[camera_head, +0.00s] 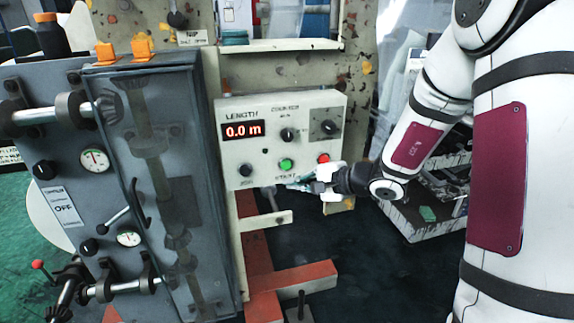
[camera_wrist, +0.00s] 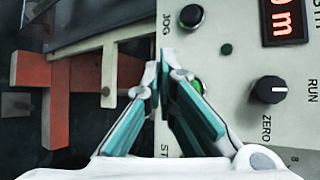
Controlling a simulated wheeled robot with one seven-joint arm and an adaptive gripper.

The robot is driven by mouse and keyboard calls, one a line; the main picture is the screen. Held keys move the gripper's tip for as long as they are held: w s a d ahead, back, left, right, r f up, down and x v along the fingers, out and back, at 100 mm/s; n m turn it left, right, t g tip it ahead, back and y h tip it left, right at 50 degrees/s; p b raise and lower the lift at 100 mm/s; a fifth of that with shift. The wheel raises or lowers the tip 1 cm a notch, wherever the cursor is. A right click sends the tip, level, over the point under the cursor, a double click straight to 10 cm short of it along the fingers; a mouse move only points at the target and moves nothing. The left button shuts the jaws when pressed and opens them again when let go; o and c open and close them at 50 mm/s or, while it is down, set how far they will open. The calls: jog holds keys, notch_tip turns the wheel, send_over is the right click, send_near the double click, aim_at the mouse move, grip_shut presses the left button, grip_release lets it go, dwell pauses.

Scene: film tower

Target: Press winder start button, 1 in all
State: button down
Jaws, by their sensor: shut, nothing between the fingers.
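The winder's control box (camera_head: 252,178) is a pale panel with a red display reading 0.0 m. Its green start button (camera_head: 286,164) sits on the lower part, between a black jog button (camera_head: 245,170) on the left and a red button (camera_head: 323,158) on the right. My gripper (camera_head: 290,184) is just below and in front of the panel's lower edge, near the green button. In the wrist view its teal-padded fingers (camera_wrist: 160,66) are closed together and empty. The green button (camera_wrist: 199,86) is partly hidden behind one finger there. I cannot tell whether the fingertips touch the panel.
Black knobs (camera_head: 287,135) sit above the buttons. A grey machine cabinet (camera_head: 165,150) with gauges and levers stands at the left. A metal bracket (camera_head: 265,221) and orange-red base beams (camera_head: 292,279) lie below the box. Dark floor is open at lower right.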

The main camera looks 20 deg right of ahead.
aim_at(286, 165)
jog(key=shift+w, duration=2.45)
jog(key=shift+w+b, duration=0.1)
jog(key=shift+b, duration=0.25)
jog(key=shift+w+b, duration=0.3)
